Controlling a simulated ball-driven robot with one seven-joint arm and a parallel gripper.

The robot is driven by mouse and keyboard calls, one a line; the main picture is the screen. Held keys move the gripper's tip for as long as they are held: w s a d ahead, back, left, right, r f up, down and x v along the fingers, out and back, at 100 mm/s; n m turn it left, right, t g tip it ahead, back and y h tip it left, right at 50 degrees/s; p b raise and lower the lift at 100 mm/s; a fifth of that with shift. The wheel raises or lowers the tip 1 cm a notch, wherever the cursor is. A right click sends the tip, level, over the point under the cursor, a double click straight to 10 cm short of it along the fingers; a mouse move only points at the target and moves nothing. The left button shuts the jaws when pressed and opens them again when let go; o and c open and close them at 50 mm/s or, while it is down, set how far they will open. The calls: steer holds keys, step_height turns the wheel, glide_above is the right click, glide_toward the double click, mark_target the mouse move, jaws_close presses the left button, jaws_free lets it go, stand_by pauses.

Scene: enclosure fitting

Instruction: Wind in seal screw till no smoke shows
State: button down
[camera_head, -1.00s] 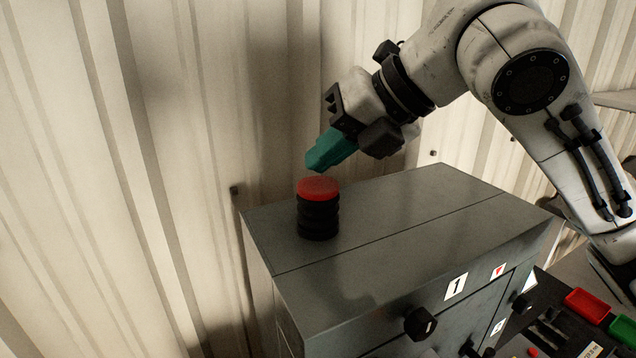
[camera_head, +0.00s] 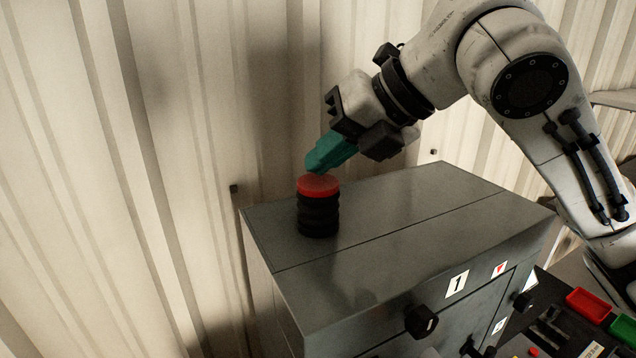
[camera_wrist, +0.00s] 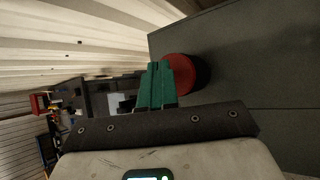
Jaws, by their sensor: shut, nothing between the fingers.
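The seal screw appears to be the black ribbed cylinder with a red top (camera_head: 318,207), standing upright on top of the grey enclosure (camera_head: 400,222) near its back left corner. My gripper (camera_head: 314,168) has teal fingers, shut and empty, angled down to the left. Their tips are at the red top's back edge; whether they touch it I cannot tell. In the wrist view the teal fingers (camera_wrist: 156,68) overlap the left side of the red top (camera_wrist: 182,74). No smoke is clearly visible in either view.
A corrugated wall (camera_head: 120,150) stands close behind and left of the enclosure. Black knobs (camera_head: 420,320) stick out from the enclosure's front. A red tray (camera_head: 589,305) and a green tray (camera_head: 623,330) lie at lower right. The rest of the enclosure top is clear.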

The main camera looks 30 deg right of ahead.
mark_target(325, 182)
steer(key=shift+f+b, duration=0.9)
steer(key=shift+f, duration=0.35)
stand_by(1.2)
steer(key=shift+r, duration=0.1)
stand_by(0.4)
steer(key=shift+r+p, duration=1.3)
steer(key=shift+r, duration=0.2)
steer(key=shift+r+p, duration=2)
steer(key=shift+r, duration=0.6)
